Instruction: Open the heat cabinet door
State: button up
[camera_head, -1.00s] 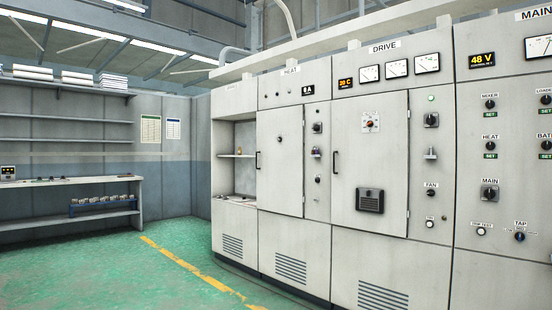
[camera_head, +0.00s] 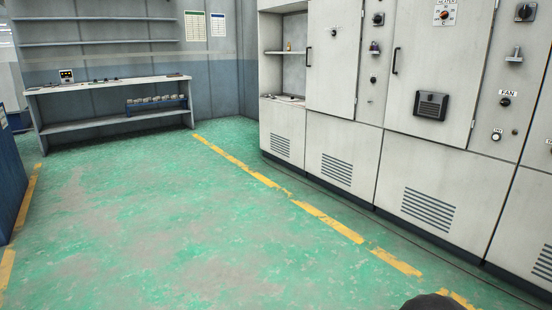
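The heat cabinet door (camera_head: 345,70) is a tall pale grey panel in the upper right of the head view, second from the left in the cabinet row. It looks shut, flush with its frame. Its dark vertical handle (camera_head: 308,33) is on the left edge. The door's top and the HEAT label are out of frame. A column of knobs (camera_head: 378,19) runs just to its right. My gripper is not recognisable in the view. A dark rounded shape, cut off at the bottom edge, may be part of me.
An open shelf bay (camera_head: 285,75) stands left of the heat door. The drive cabinet door (camera_head: 432,60), with its own handle, is to the right. Green floor (camera_head: 190,230) with a yellow line is clear before the cabinets. A workbench (camera_head: 110,84) is at back left, a blue unit (camera_head: 10,185) at left.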

aim_at(332, 63)
jog(key=i, duration=2.65)
